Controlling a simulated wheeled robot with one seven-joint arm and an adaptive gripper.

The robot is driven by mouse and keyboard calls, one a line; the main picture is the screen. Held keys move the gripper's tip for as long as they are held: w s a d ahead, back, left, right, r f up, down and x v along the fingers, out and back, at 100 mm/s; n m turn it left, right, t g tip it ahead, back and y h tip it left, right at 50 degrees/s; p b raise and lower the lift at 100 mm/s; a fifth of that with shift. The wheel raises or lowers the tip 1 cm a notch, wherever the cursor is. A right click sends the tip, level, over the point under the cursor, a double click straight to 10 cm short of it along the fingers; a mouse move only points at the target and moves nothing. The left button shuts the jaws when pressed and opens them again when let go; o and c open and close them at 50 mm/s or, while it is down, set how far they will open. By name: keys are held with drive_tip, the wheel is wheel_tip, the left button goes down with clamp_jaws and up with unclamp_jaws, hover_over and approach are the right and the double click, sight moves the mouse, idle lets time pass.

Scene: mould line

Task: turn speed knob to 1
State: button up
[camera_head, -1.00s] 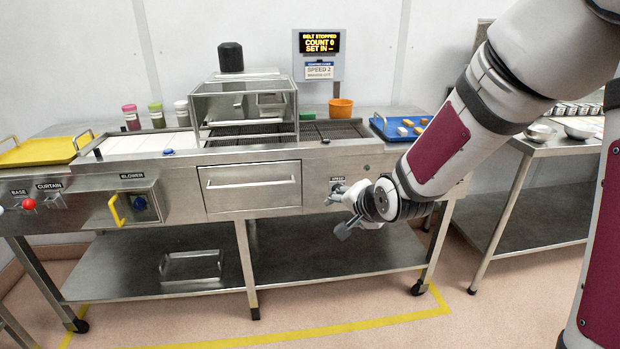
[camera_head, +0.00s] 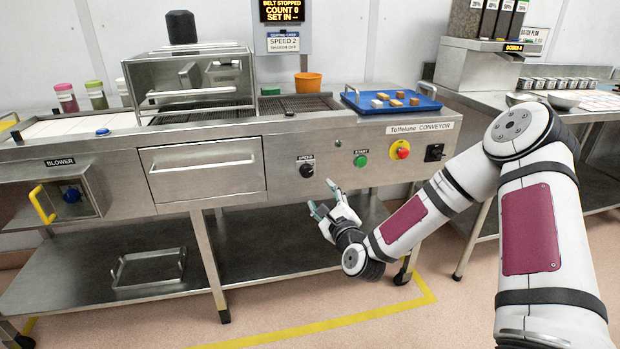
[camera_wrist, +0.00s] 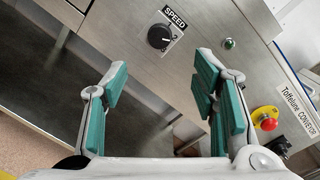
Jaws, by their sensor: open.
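The black speed knob (camera_head: 307,170) sits on the steel front panel under a SPEED label, right of the drawer. In the wrist view the knob (camera_wrist: 159,37) is above the gap between my fingers, with a white scale plate around it; its pointer setting is too small to read surely. My gripper (camera_head: 323,197) is open and empty, just below and right of the knob and apart from it. Its green-padded fingers (camera_wrist: 160,100) are spread wide in the wrist view.
A green start button (camera_head: 361,160), a red and yellow stop button (camera_head: 400,150) and a black switch (camera_head: 434,152) lie right of the knob. A drawer (camera_head: 203,170) with a protruding handle is to its left. A blue tray (camera_head: 390,107) with several pieces stands above.

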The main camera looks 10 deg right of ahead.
sight(308, 173)
drive_tip(key=w, duration=0.4)
drive_tip(key=w+b, duration=0.1)
drive_tip(key=w, duration=0.3)
drive_tip(key=w+a+b, duration=0.1)
drive_tip(key=w, duration=0.4)
drive_tip(key=c, duration=1.2)
